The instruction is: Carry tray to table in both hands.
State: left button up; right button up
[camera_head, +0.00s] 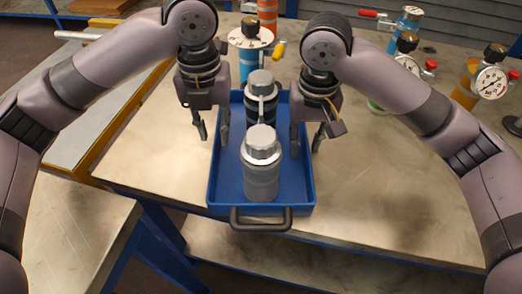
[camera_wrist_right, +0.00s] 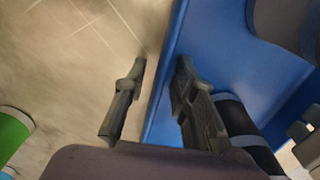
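The blue tray (camera_head: 227,188) lies on the metal-topped table, its dark front handle (camera_head: 261,222) at the near edge. Two grey capped vessels stand in it, a near one (camera_head: 261,172) and a far one (camera_head: 262,98) with dark bands. My left gripper (camera_head: 213,133) is open, with its fingers on either side of the tray's left wall. My right gripper (camera_head: 306,143) is open around the right wall. In the right wrist view, the blue tray wall (camera_wrist_right: 166,85) runs between the spread fingers of my right gripper (camera_wrist_right: 160,65). The tray's far end is partly hidden.
The tabletop (camera_head: 365,205) is clear to the right of the tray. Behind stand a blue flanged vessel (camera_head: 247,65) and a vessel with a gauge (camera_head: 490,82). Another metal-topped surface (camera_head: 75,225) is at the near left, across a gap.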

jog(key=shift+r, duration=0.1)
pick_arm(q)
notch_tip(320, 180, up, 8)
pick_arm(e)
notch_tip(320, 180, up, 12)
dwell(0.4)
dwell(0.5)
